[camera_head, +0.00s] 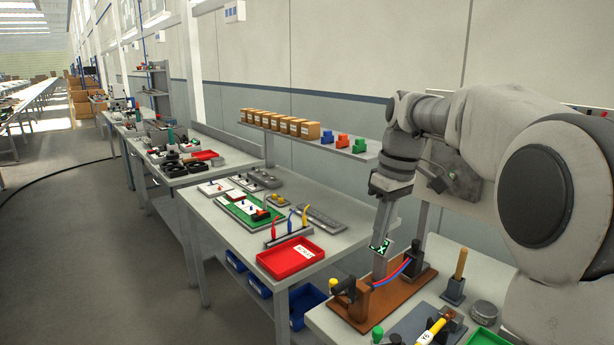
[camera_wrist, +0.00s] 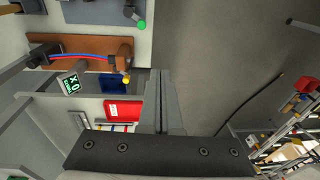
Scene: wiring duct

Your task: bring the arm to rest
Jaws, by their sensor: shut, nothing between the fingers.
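My arm reaches in from the right in the head view, and my gripper (camera_head: 381,266) hangs pointing down, its tip overlapping the brown board (camera_head: 408,297). I cannot tell the height between them. In the wrist view my gripper (camera_wrist: 165,72) has its two grey fingers together, with nothing held. The board also shows in the wrist view (camera_wrist: 92,45).
A green-and-white tag (camera_head: 380,246) shows close to my gripper. A wooden-handled tool (camera_head: 460,264) stands upright at the right. The neighbouring table holds a red tray (camera_head: 291,258) and a green board (camera_head: 247,212). A shelf (camera_head: 300,135) carries several boxes. Open floor lies left.

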